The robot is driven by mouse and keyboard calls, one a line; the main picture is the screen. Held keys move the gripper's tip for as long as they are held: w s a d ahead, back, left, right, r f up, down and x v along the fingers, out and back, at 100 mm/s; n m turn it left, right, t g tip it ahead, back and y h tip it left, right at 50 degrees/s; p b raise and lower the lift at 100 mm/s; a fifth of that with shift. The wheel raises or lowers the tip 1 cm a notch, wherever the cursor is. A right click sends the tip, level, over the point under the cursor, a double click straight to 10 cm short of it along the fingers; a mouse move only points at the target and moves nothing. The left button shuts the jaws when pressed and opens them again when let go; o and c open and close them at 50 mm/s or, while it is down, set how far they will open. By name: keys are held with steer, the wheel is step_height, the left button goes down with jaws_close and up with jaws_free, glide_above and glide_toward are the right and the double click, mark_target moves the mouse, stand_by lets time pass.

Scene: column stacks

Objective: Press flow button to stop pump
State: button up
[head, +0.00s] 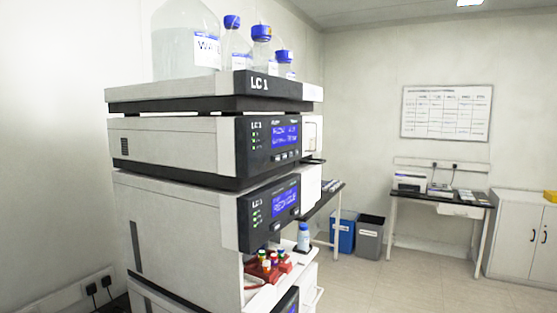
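A stack of LC 1 modules stands left of centre in the head view. The upper module with a screen, apparently the pump (182,144), has a dark front panel with a lit blue display (286,136). The display seems to read FLOW, but its value is too small to read. Green lights glow left of the display. A row of small light buttons (285,156) sits under it; I cannot tell which is the flow button. My gripper is not in view.
Capped bottles and a large clear bottle (185,45) stand on the stack's top tray. A lower LC 1 module (190,215) has its own blue screen. Below it, a red rack (268,272) holds vials. Open floor (400,288) lies to the right.

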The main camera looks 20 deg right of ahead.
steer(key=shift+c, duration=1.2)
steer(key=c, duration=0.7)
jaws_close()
